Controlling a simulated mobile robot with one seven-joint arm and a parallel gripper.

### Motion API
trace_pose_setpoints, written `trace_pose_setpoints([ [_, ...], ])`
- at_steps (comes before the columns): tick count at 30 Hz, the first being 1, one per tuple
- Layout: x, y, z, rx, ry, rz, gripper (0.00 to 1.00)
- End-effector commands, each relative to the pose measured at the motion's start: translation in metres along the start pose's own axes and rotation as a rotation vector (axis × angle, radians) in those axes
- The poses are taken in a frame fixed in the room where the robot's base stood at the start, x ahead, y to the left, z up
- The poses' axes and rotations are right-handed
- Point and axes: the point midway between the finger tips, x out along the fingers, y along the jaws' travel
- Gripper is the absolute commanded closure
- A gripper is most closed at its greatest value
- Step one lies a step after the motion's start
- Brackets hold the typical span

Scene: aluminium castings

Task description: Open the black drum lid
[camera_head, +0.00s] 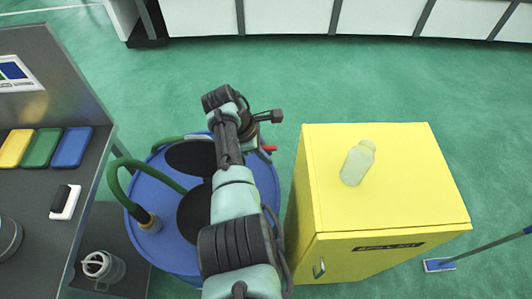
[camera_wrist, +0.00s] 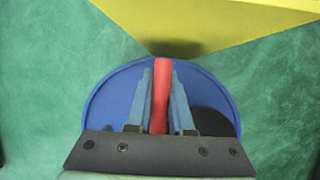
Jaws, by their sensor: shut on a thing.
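The blue drum (camera_head: 150,183) stands left of the yellow cabinet, partly hidden by my arm. Two black round shapes show on its top, an upper one (camera_head: 188,157) and a lower one (camera_head: 193,212); I cannot tell which is lid and which is opening. A red bar (camera_head: 268,148) shows at the drum's right edge beside my gripper (camera_head: 262,142). In the wrist view the red bar (camera_wrist: 160,100) lies between the fingers of my gripper (camera_wrist: 160,78), which is shut on it above the blue drum top (camera_wrist: 108,98). A black patch (camera_wrist: 212,121) shows at right.
The yellow cabinet (camera_head: 410,185) stands close right of the drum with a pale bottle (camera_head: 357,163) on top. A green hose (camera_head: 117,180) enters the drum at a fitting. A grey bench (camera_head: 50,105) is at left. A blue mop (camera_head: 440,265) is at right.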

Motion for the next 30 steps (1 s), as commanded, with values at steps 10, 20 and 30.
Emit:
trace_pose_setpoints([
  [10, -0.0002, 0.0003, -0.0003, 0.001, 0.001, 0.001, 1.00],
  [20, -0.0003, 0.0002, -0.0002, 0.001, 0.001, 0.001, 0.55],
  [30, -0.0010, 0.0000, 0.0000, 0.001, 0.000, 0.000, 0.50],
])
